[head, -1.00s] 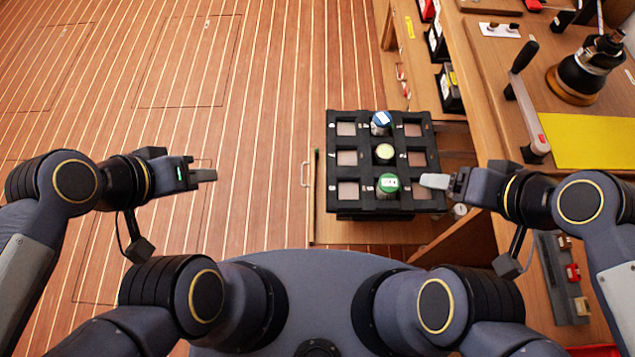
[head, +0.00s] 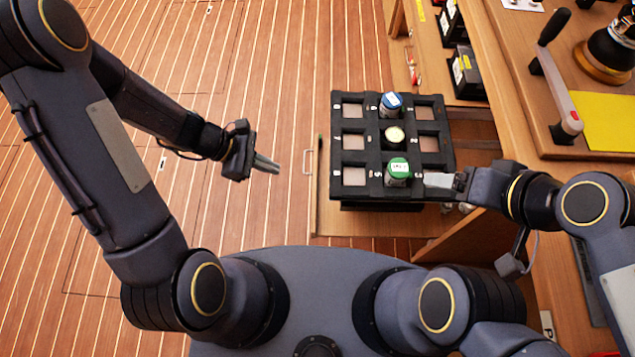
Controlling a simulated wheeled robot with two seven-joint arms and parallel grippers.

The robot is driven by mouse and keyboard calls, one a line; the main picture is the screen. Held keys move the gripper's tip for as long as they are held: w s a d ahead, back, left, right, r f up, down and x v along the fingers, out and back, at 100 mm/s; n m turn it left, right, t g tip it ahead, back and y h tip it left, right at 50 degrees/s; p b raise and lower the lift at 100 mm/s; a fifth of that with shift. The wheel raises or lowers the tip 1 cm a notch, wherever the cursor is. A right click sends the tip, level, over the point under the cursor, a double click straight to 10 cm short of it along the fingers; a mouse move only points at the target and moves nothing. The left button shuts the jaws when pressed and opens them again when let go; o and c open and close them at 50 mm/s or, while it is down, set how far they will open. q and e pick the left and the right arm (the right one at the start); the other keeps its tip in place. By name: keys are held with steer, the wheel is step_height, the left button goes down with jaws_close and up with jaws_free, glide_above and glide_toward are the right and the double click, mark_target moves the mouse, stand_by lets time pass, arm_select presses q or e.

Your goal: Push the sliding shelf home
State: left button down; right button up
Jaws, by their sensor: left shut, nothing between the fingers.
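The sliding shelf (head: 330,222) is a wooden board that stands pulled out to the left from the cabinet, with a pale handle (head: 308,161) on its front edge. A black rack (head: 373,187) with square compartments rests on it. My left gripper (head: 273,165) is shut and empty, a short gap to the left of the handle, pointing at it. My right gripper (head: 430,180) is at the rack's right edge, close to the green-lidded jar; I cannot tell whether it touches the rack or whether its fingers are apart.
In the rack's middle column stand a blue-lidded jar (head: 391,104), a pale-topped jar (head: 394,135) and a green-lidded jar (head: 398,170). The counter (head: 510,105) on the right carries a lever and a yellow sheet (head: 602,120). The floor left of the shelf is clear.

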arm_select(q)
steer(key=d+r+b+x, duration=0.1)
steer(key=b+x, duration=0.2)
steer(key=x, duration=1)
steer(key=shift+d+r, duration=0.25)
steer(key=shift+d, duration=0.25)
